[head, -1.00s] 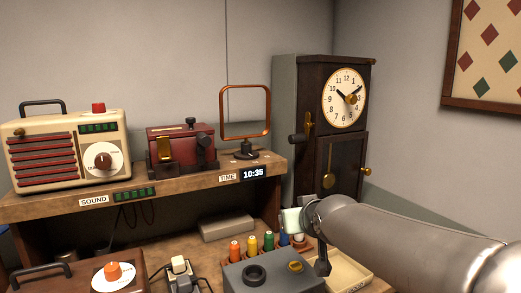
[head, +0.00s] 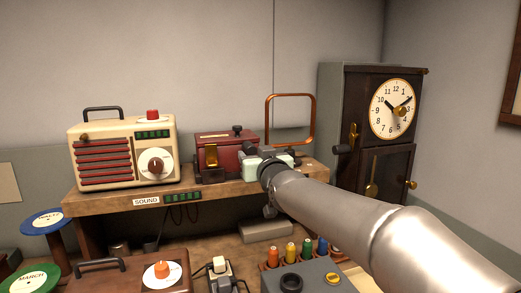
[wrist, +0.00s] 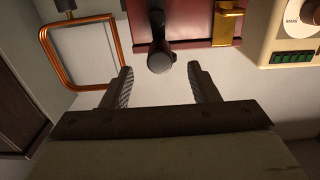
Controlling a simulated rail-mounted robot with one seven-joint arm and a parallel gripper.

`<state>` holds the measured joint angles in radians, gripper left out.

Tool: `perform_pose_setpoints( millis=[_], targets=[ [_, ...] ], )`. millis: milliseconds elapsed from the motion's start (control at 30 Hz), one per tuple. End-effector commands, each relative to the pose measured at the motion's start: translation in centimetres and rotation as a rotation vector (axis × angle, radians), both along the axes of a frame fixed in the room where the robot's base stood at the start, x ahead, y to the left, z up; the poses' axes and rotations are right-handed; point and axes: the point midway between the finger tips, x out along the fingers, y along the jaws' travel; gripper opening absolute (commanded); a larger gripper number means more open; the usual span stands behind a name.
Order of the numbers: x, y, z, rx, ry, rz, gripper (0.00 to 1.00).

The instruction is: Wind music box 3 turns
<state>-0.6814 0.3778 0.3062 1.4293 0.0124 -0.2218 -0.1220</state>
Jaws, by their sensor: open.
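The red music box (head: 222,151) stands on the wooden shelf, between the cream radio and the copper frame. It also shows in the wrist view (wrist: 192,28), at the top. Its dark crank, with a rounded knob (wrist: 160,58), points towards me in the wrist view. My gripper (wrist: 160,86) is open and empty, with one finger on either side of the knob's line and the knob slightly beyond the fingertips. In the head view my gripper (head: 262,158) is at the box's right side and my arm hides part of the crank.
The cream radio (head: 125,153) stands left of the box. The copper-framed mirror (head: 268,119) is close on its right, and the tall clock (head: 370,135) stands further right. Several coloured spools (head: 290,250) and a grey box (head: 300,278) sit below on the bench.

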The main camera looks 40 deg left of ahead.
Motion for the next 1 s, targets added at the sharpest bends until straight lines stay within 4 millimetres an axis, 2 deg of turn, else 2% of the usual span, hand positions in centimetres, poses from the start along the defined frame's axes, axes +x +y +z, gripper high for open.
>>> perform_pose_setpoints(
  millis=[33, 500, 600, 867, 900, 1000],
  targets=[
    [0.4, 0.6, 0.5, -0.001, 0.002, 0.000, 0.55],
    [3.4, 5.0, 0.4, -0.003, 0.001, 0.000, 0.55],
    [3.4, 4.8, -0.2, -0.002, -0.001, -0.001, 0.55],
    [3.5, 4.9, -0.1, -0.002, -0.001, -0.001, 0.55],
    [3.5, 4.9, -0.1, -0.002, -0.001, -0.001, 0.52],
    [3.5, 4.9, -0.1, -0.002, -0.001, -0.001, 0.24]
  ],
)
